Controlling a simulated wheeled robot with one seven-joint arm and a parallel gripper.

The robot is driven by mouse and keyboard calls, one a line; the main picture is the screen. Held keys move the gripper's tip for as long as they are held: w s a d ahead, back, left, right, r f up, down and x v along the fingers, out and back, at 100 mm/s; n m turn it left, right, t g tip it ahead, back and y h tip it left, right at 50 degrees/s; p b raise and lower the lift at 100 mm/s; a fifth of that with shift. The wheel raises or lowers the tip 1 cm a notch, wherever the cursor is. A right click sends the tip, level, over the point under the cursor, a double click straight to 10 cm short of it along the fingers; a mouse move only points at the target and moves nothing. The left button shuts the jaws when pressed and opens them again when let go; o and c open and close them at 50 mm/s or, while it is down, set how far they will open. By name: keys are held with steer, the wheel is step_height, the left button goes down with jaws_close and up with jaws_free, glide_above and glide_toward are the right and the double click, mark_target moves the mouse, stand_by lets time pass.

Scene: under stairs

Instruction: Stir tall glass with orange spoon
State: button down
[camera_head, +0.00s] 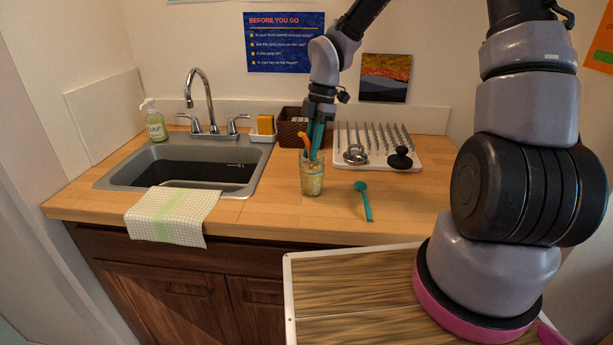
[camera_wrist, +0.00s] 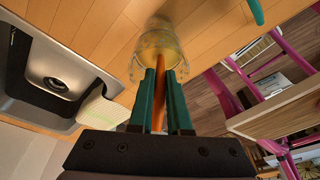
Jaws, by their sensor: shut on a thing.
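The tall glass (camera_head: 312,180) stands upright on the wooden counter, right of the sink, with something yellowish inside. The orange spoon (camera_head: 304,141) is held in my gripper (camera_head: 314,142), whose teal fingers are shut on it just above the glass rim. In the wrist view the orange spoon (camera_wrist: 158,105) runs between the fingers of my gripper (camera_wrist: 166,75) toward the glass (camera_wrist: 157,42). Its lower end appears to be inside the glass, but the glass partly hides it.
A teal spoon (camera_head: 364,200) lies on the counter to the right. Behind are a drying rack (camera_head: 425,160), a brown basket (camera_head: 290,125) and a sponge holder (camera_head: 262,136). The sink (camera_head: 190,165), a soap bottle (camera_head: 154,122) and a towel (camera_head: 172,214) are left. Bare counter lies around the glass.

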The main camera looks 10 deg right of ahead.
steer(key=shift+w+d, duration=0.15)
steer(key=shift+w, duration=0.2)
step_height(320, 180, up, 12)
steer(key=a, duration=0.1)
steer(key=shift+s+a+r, duration=0.15)
steer(key=shift+s+a, duration=0.15)
steer(key=shift+a, duration=0.05)
stand_by(0.6)
stand_by(0.3)
steer(key=shift+s+a+v, duration=0.15)
steer(key=shift+a+v, duration=0.05)
steer(key=shift+v, duration=0.75)
steer(key=shift+s+a+v, duration=0.1)
steer(key=shift+a+v, duration=0.05)
steer(key=shift+v, duration=0.85)
steer(key=shift+r, duration=0.1)
